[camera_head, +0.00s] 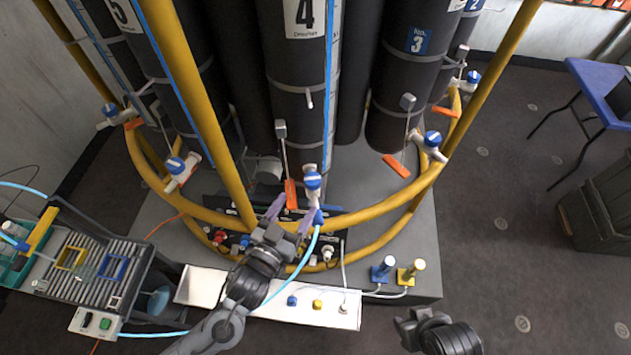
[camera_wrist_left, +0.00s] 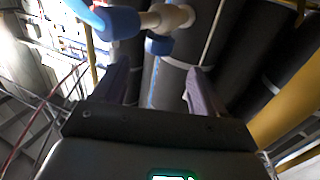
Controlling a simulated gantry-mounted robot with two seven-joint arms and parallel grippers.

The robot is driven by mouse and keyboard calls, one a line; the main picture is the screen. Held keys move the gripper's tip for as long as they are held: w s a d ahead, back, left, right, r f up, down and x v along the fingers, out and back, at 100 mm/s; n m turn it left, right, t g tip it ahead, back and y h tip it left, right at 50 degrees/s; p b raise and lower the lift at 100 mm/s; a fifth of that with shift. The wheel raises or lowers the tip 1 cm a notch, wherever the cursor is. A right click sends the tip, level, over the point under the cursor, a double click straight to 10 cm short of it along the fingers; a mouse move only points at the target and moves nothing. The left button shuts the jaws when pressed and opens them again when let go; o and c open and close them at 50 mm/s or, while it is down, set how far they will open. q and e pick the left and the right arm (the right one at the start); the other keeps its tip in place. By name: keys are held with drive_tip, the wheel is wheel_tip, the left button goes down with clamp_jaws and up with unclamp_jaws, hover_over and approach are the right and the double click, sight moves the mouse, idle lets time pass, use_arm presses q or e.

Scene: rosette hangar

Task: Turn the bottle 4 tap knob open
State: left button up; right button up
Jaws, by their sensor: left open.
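The black bottle 4 (camera_head: 300,75) stands at the back centre with a "4" label. Its tap has a blue and white knob (camera_head: 313,180) low in front of it. A light blue hose (camera_head: 308,250) runs from a blue fitting (camera_head: 319,217) under the tap. My left gripper (camera_head: 290,212) is open, its purple fingers just left of and below the knob, apart from it as far as I can see. In the left wrist view a blue knob (camera_wrist_left: 159,45) and white valve body (camera_wrist_left: 168,17) show above the gap between the fingers (camera_wrist_left: 160,88). Only a dark link of my right arm shows.
A yellow ring rail (camera_head: 375,212) curves around the bottles. Other taps sit at the left (camera_head: 178,168) and right (camera_head: 431,142). An orange tag (camera_head: 291,194) hangs beside the bottle 4 tap. A white panel (camera_head: 270,300) lies in front. A striped rack (camera_head: 90,275) stands at left.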

sight(309, 186)
use_arm(q)
drive_tip(key=x, duration=0.9)
drive_tip(key=shift+w+d+r, duration=0.1)
drive_tip(key=shift+w+d, duration=0.1)
drive_tip(key=shift+w, duration=0.1)
